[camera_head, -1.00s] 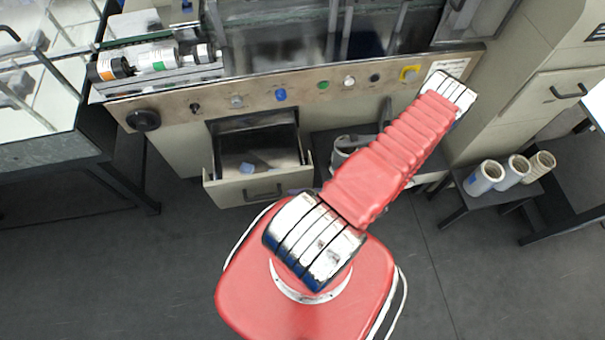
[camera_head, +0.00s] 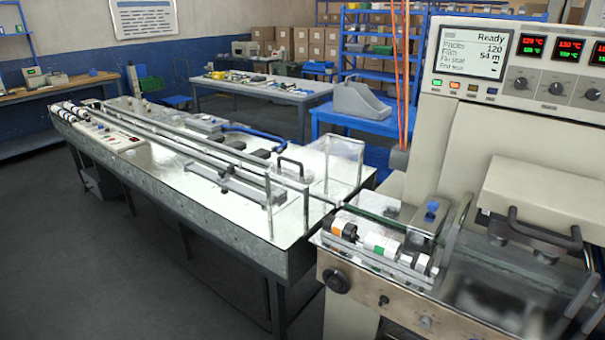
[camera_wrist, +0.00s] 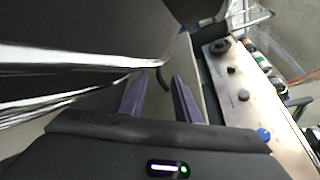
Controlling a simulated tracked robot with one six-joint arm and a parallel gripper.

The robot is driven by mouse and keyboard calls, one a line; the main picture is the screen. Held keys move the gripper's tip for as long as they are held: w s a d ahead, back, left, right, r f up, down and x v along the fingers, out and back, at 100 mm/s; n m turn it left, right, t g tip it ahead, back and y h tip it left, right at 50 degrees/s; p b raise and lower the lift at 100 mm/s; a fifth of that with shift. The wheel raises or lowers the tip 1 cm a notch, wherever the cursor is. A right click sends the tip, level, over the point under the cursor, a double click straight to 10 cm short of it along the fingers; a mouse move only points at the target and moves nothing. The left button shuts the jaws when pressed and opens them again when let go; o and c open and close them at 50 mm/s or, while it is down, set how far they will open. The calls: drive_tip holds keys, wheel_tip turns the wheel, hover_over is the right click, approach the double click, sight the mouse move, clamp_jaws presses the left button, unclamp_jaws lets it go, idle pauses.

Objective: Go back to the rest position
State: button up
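My gripper (camera_wrist: 158,95) shows only in the wrist view. Its two purple fingers stand apart with a gap between them, and I see nothing held there. The fingers are near the front of the wrapper machine, left of its control panel (camera_wrist: 243,95) with a black knob and a blue button. A dark curved piece shows beyond the fingertips; I cannot tell whether it is a handle. My arm is outside the head view. The wrapper machine (camera_head: 450,130) stands at the right there, its display reading "Ready".
A long conveyor table (camera_head: 230,250) runs left from the machine. Several labelled rolls (camera_head: 380,243) lie at the machine's near left corner. A blue table (camera_head: 350,122) and shelves with boxes (camera_head: 372,42) stand behind. The floor (camera_head: 110,290) at the lower left is clear.

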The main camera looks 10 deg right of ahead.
drive_tip(key=s+a+r+g+y, duration=0.2)
drive_tip(key=s+r+g+y, duration=0.2)
drive_tip(key=r+g, duration=0.35)
drive_tip(key=w+d+r+n+g+h, duration=0.1)
drive_tip(key=w+r+n+g+h, duration=0.3)
drive_tip(key=r, duration=0.7)
drive_tip(key=w+d+r+n+g+h, duration=0.25)
drive_tip(key=w+r+n+g, duration=0.2)
drive_tip(key=r, duration=0.55)
drive_tip(key=w+a+r+n+t+h, duration=0.1)
drive_tip(key=w+a+r+n+t, duration=0.1)
drive_tip(key=a+r, duration=0.5)
drive_tip(key=w+a+r+n+t+h, duration=0.1)
drive_tip(key=w+a+r+n+t, duration=0.2)
drive_tip(key=a+r+n, duration=0.2)
drive_tip(key=w+a+r+n+t+h, duration=0.2)
drive_tip(key=w+a+r+n, duration=0.1)
drive_tip(key=a+r, duration=0.6)
wheel_tip(320, 180, up, 2)
drive_tip(key=shift+a+r+n+t, duration=0.2)
drive_tip(key=shift+n+t, duration=0.1)
drive_tip(key=shift+n, duration=0.35)
